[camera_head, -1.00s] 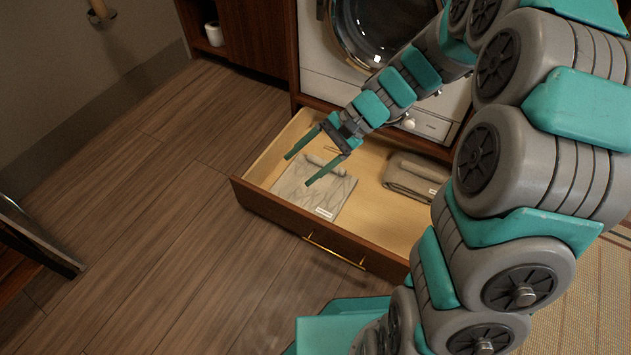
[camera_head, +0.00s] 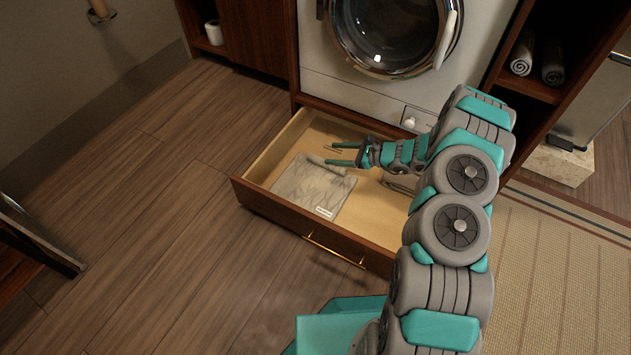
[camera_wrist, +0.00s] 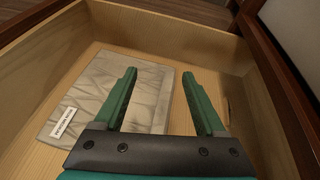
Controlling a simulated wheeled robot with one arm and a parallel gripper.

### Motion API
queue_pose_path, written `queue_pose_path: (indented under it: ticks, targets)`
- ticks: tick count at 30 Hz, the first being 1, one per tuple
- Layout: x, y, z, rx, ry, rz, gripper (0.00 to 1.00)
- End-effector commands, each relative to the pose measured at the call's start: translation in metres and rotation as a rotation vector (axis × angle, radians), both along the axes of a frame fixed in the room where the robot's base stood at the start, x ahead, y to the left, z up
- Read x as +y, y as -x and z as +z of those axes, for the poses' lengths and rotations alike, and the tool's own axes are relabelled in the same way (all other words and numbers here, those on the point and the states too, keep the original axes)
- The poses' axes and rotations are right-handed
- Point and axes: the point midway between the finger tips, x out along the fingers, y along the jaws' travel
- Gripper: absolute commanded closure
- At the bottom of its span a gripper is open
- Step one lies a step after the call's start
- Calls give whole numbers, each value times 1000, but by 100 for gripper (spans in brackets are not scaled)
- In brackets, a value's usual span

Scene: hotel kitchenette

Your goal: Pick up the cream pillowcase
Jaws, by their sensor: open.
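A folded pale grey-beige cloth (camera_head: 308,188) with a marbled pattern lies flat in the left part of the open drawer. It best fits the cream pillowcase, though its white label is too small to read. It also shows in the wrist view (camera_wrist: 95,85). My gripper (camera_head: 331,153) is open and empty at the cloth's far right edge. In the wrist view the two teal fingers (camera_wrist: 158,73) stand apart, the left one in front of the cloth and the right one just beside it. I cannot tell whether either touches it.
The wooden drawer (camera_head: 277,206) has walls all round. A second folded taupe cloth (camera_head: 398,183) lies right of the first, mostly hidden by my arm. A washing machine (camera_head: 345,85) stands above the drawer. Bare drawer floor shows in front of my arm.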

Motion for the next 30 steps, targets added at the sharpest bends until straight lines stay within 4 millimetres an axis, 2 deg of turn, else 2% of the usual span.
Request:
queue_pose_path:
  ticks: [1,3,6,10,20,27,30]
  targets:
    - [-10,-2,-18,23,-6,-39,28]
    - [-21,-6,-36,47,-13,-86,28]
    - [-32,-9,-53,71,-19,-135,28]
    - [-37,-10,-64,86,-24,-162,28]
    - [-12,-24,-75,84,-23,-164,28]
    - [18,-36,-87,83,-22,-160,28]
    - [24,-41,-89,83,-23,-163,28]
